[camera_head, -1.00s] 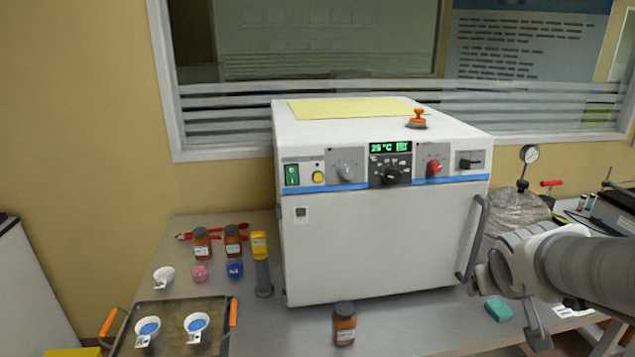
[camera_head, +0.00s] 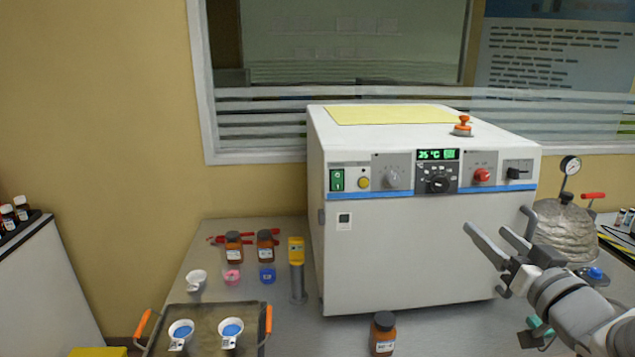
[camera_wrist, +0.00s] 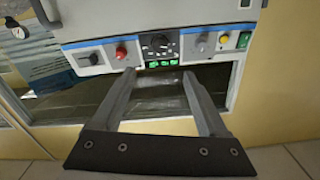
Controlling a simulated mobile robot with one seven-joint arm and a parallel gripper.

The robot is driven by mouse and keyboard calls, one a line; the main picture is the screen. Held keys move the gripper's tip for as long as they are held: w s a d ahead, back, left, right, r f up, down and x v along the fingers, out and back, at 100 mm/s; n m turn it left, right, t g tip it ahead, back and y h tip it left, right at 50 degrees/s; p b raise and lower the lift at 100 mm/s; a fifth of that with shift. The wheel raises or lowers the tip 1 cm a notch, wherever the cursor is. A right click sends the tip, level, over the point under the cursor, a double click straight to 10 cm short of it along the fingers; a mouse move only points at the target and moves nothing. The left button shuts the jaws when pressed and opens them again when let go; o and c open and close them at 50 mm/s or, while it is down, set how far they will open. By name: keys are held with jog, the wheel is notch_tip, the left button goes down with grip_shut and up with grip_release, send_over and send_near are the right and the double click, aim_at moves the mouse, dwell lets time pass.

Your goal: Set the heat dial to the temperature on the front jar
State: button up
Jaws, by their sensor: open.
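The white oven (camera_head: 420,250) stands on the bench.
Jars, cups and a tray (camera_head: 195,311) are at left. The space before the panel is clear.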

jog(key=shift+w+p, duration=1.6)
jog(key=shift+p, duration=0.2)
jog(key=p, duration=0.9)
send_near(442, 188)
jog(key=w, duration=0.8)
jog(key=shift+w+a, duration=0.1)
jog(key=shift+w, duration=0.1)
grip_shut()
